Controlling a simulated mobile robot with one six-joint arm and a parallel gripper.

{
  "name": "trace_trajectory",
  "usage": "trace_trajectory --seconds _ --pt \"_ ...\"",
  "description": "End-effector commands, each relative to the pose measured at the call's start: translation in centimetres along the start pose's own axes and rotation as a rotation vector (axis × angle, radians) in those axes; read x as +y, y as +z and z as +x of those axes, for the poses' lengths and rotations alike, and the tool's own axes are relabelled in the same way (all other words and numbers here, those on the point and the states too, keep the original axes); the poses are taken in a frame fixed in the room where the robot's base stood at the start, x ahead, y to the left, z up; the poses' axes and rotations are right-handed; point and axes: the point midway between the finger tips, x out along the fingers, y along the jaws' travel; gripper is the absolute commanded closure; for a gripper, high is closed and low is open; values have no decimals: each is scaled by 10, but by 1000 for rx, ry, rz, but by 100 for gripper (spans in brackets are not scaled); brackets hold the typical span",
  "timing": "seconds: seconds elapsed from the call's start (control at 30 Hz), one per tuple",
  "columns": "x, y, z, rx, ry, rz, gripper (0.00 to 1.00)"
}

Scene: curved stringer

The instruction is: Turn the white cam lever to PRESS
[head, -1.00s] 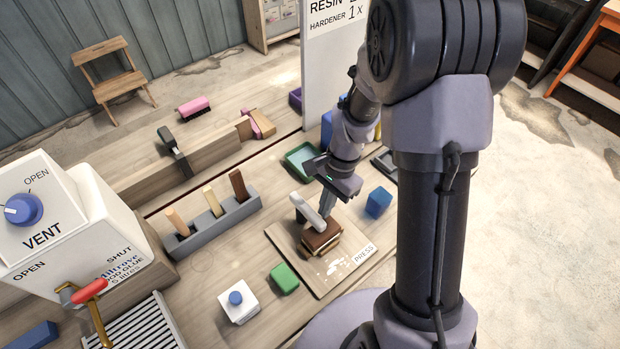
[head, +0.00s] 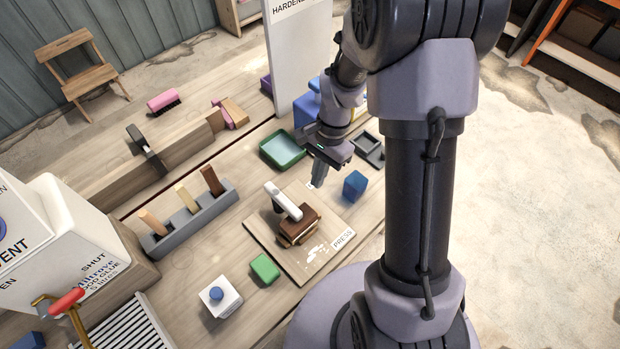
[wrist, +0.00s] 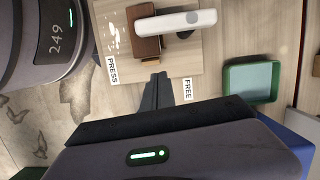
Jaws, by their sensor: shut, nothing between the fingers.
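The white cam lever (head: 283,201) slants up and to the left from a brown block (head: 300,224) on a wooden board (head: 308,268). In the wrist view the lever (wrist: 175,23) lies across the brown block (wrist: 147,32) and sticks out to the right, on the side of the FREE label (wrist: 187,89). The PRESS label (wrist: 112,71) is on the left there and at the board's right edge in the head view (head: 342,238). My gripper (head: 317,183) is shut and empty, behind and right of the lever, apart from it. Its fingers (wrist: 157,80) point between the labels.
A blue block (head: 355,186) stands right of my gripper. A green tray (head: 283,150) lies behind the board, with a grey tray (head: 368,150) to its right. A green block (head: 265,267) and a white box with a blue knob (head: 219,296) are in front.

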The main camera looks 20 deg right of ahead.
Motion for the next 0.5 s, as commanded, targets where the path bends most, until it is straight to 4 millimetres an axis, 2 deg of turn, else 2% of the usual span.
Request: trace_trajectory --seconds 0.03,0.2,0.33,0.5 --pt "-1 1 -18 3 -3 -1 100" --pt "0 1 -54 2 -2 -2 100" --pt "1 1 -70 1 -1 -1 100" --pt "1 1 -76 0 0 -1 100"
